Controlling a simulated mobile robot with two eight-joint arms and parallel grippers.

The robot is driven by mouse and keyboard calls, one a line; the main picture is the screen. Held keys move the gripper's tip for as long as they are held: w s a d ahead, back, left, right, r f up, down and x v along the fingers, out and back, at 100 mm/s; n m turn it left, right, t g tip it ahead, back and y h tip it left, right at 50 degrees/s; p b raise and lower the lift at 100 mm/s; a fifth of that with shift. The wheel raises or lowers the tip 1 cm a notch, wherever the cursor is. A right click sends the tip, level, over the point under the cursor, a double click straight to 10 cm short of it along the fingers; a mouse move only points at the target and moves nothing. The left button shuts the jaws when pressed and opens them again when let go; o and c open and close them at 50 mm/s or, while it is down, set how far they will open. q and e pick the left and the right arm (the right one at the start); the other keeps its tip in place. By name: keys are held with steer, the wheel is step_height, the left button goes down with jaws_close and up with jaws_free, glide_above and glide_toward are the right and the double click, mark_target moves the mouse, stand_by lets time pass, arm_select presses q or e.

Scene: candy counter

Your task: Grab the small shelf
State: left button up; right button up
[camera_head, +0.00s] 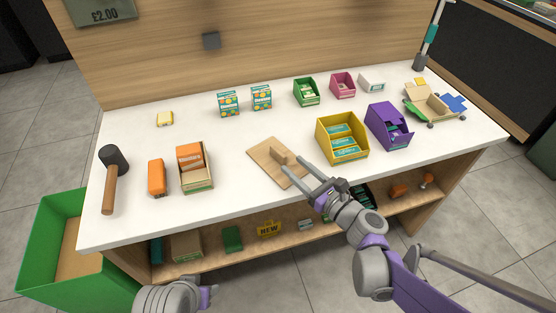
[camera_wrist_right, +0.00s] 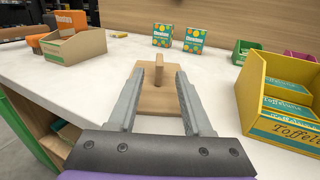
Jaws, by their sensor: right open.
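The small shelf (camera_head: 262,152) is a light wooden board with a short upright wooden piece on it, lying on the white counter near its front middle. It also shows in the right wrist view (camera_wrist_right: 153,101). My right gripper (camera_head: 292,168) is open, its two fingers reaching over the board's near right part. In the wrist view the upright piece appears between the fingertips of the right gripper (camera_wrist_right: 160,72), with gaps on both sides; I cannot tell whether it is fully between them. Part of my left arm shows at the bottom of the head view, but its fingers do not.
A yellow box (camera_head: 343,152) and a purple box (camera_head: 388,140) stand right of the shelf. An open carton (camera_head: 197,180), an orange box (camera_head: 156,178) and a mallet (camera_head: 111,180) are left. Two patterned boxes (camera_head: 228,104) stand behind. A green bin (camera_head: 45,245) is at lower left.

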mark_target(285, 158)
steer(key=x, duration=0.5)
steer(key=shift+w+a+r+b, duration=0.1)
steer(key=shift+a+r+b, duration=0.05)
steer(key=shift+b, duration=0.25)
jaws_close()
